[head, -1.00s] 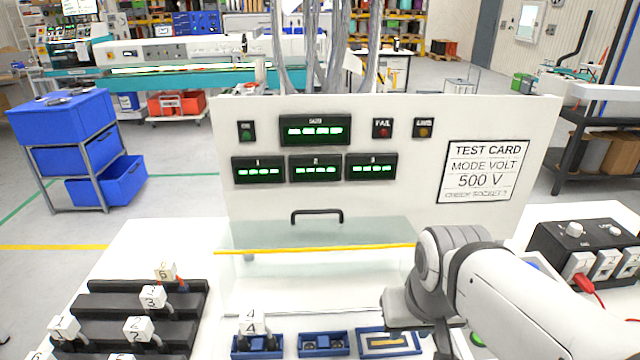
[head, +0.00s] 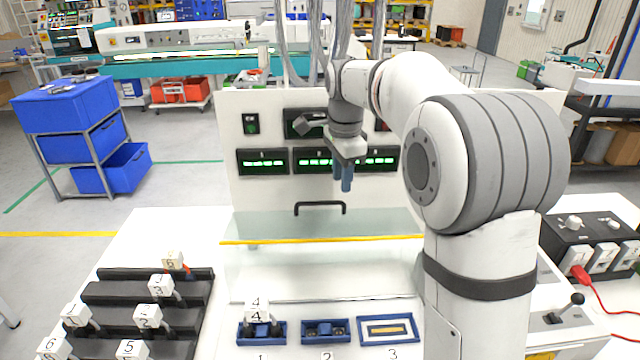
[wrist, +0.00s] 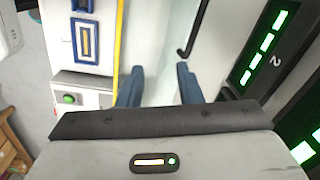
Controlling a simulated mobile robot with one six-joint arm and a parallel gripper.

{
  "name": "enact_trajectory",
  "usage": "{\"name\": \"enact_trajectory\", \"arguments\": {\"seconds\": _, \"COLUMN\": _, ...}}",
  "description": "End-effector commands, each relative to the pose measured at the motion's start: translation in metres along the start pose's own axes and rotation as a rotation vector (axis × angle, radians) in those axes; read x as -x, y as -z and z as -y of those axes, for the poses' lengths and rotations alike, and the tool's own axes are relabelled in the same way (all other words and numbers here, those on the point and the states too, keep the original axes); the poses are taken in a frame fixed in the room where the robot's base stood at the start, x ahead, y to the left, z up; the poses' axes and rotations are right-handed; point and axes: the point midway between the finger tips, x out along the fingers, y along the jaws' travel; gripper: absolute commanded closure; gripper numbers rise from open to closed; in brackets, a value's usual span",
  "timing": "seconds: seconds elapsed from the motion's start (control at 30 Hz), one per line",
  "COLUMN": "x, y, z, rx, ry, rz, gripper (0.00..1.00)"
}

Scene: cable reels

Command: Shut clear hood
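The clear hood (head: 280,268) has a yellow strip along one edge. It is at the foot of the white panel, behind the row of blue sockets, which lie uncovered in front of it. Its black handle (head: 320,206) is at the top, against the panel; part of the handle shows in the wrist view (wrist: 187,45). My gripper (head: 343,178) points down in front of the panel displays, above the handle in the picture. In the wrist view its blue fingers (wrist: 160,88) are apart with nothing between them. It does not touch the handle.
Socket 1 (head: 260,339) holds a plug block marked 4; sockets 2 (head: 325,335) and 3 (head: 402,338) stand beside it. A black stepped rack (head: 95,290) with numbered blocks is at left. A black box (head: 570,230) with a red cable is at right.

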Motion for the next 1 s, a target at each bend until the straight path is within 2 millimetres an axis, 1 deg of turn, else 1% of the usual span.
{"name": "enact_trajectory", "arguments": {"seconds": 0.03, "x": -0.005, "y": -0.003, "z": 0.020, "rx": -0.071, "ry": -0.014, "rz": 0.002, "gripper": 0.68}}
{"name": "enact_trajectory", "arguments": {"seconds": 0.1, "x": -0.009, "y": -0.007, "z": 0.038, "rx": -0.161, "ry": -0.027, "rz": 0.002, "gripper": 0.68}}
{"name": "enact_trajectory", "arguments": {"seconds": 0.2, "x": -0.014, "y": -0.011, "z": 0.053, "rx": -0.247, "ry": -0.038, "rz": 0.001, "gripper": 0.68}}
{"name": "enact_trajectory", "arguments": {"seconds": 0.3, "x": -0.017, "y": -0.013, "z": 0.060, "rx": -0.290, "ry": -0.045, "rz": 0.000, "gripper": 0.68}}
{"name": "enact_trajectory", "arguments": {"seconds": 0.47, "x": -0.028, "y": -0.013, "z": 0.062, "rx": -0.310, "ry": -0.048, "rz": 0.000, "gripper": 0.68}}
{"name": "enact_trajectory", "arguments": {"seconds": 0.7, "x": -0.067, "y": -0.013, "z": 0.059, "rx": -0.310, "ry": -0.051, "rz": 0.000, "gripper": 0.68}}
{"name": "enact_trajectory", "arguments": {"seconds": 0.8, "x": -0.080, "y": -0.013, "z": 0.059, "rx": -0.310, "ry": -0.050, "rz": 0.000, "gripper": 0.68}}
{"name": "enact_trajectory", "arguments": {"seconds": 0.9, "x": -0.089, "y": -0.013, "z": 0.058, "rx": -0.310, "ry": -0.048, "rz": 0.000, "gripper": 0.68}}
{"name": "enact_trajectory", "arguments": {"seconds": 1.0, "x": -0.094, "y": -0.013, "z": 0.058, "rx": -0.310, "ry": -0.046, "rz": 0.000, "gripper": 0.68}}
